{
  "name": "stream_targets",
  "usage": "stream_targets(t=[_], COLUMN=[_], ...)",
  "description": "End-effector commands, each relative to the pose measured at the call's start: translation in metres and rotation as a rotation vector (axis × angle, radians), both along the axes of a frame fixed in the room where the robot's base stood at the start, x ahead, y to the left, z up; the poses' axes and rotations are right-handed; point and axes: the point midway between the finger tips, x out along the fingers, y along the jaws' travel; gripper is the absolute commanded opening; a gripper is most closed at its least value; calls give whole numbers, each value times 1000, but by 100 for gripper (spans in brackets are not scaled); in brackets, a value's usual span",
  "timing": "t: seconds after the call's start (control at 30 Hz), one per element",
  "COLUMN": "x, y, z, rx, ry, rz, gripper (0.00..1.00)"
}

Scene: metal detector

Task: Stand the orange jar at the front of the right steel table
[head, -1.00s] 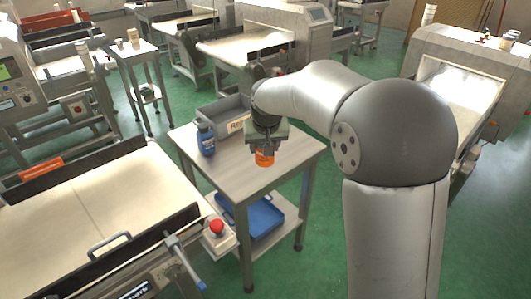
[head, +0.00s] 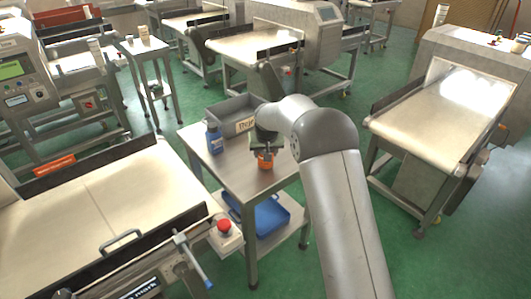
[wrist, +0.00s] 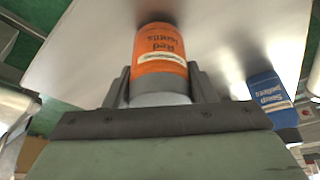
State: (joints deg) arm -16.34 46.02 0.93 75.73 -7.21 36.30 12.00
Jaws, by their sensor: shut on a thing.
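The orange jar (head: 266,160) is at the front part of the steel table (head: 232,180) in the head view. In the wrist view the orange jar (wrist: 160,54) shows its label, upside down in the picture, with its grey end between my fingers. My gripper (head: 264,148) is shut on the jar from above. The jar looks upright, at or very near the table top; I cannot tell whether its base touches.
A blue bottle (head: 214,138) stands at the table's left side; a blue box-like label shows in the wrist view (wrist: 270,90). A grey reject bin (head: 228,112) is at the back. A blue tray (head: 262,218) lies on the lower shelf. Conveyors (head: 440,130) stand either side.

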Motion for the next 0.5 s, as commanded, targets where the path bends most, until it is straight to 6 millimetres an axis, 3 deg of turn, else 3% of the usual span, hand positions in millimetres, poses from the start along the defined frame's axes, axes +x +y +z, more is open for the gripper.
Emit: stream_targets(t=[0.4,0.43,0.5], x=[0,0,0], y=[0,0,0], z=[-10,-10,-9], rx=[0,0,0], ry=[-2,-2,-1], rz=[0,0,0], gripper=[21,53,72])
